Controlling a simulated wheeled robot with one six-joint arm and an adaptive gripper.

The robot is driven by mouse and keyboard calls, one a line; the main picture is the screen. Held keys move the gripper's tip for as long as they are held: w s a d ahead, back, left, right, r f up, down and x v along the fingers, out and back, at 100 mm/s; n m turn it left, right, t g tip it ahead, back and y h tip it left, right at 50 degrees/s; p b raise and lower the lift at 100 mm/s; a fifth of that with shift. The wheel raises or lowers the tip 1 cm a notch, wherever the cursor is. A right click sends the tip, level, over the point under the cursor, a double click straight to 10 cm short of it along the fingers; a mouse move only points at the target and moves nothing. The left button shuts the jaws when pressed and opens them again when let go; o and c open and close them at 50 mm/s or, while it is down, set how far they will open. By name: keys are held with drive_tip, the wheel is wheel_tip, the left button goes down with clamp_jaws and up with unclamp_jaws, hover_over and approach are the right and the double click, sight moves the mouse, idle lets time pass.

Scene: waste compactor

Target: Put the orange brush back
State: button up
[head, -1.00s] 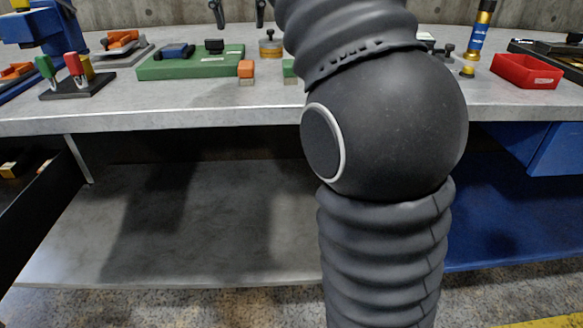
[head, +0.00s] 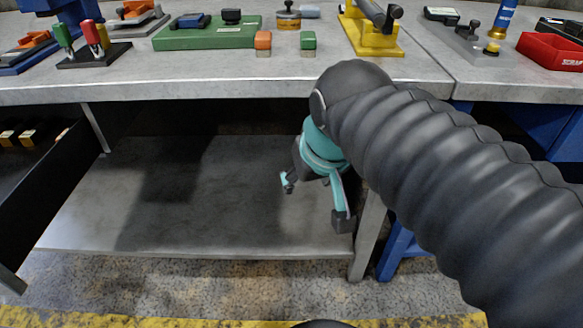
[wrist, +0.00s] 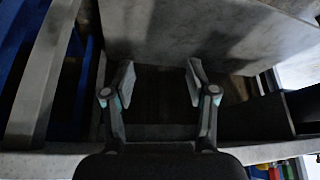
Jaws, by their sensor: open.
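The orange brush (head: 263,43) is a small block with an orange top and pale bristles below. It stands on the grey workbench (head: 240,82) near its front edge, in front of the green base plate. A similar green brush (head: 308,43) stands to its right. My gripper (head: 315,201) is low, below the benchtop's level and in front of the lower shelf, well apart from both brushes. In the wrist view its two fingers (wrist: 160,82) are spread with nothing between them. The wrist view does not show the orange brush.
A yellow fixture (head: 372,45) and a red tray (head: 552,51) stand to the right on the bench. A stand with coloured handles (head: 92,52) is at left. An open black drawer (head: 45,185) juts out at far left. The lower shelf (head: 200,200) is bare.

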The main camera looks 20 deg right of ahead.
drive_tip(key=s+f, duration=0.3)
drive_tip(key=f, duration=0.2)
drive_tip(key=shift+s+f, duration=0.3)
drive_tip(key=shift+f, duration=0.05)
idle(1.6)
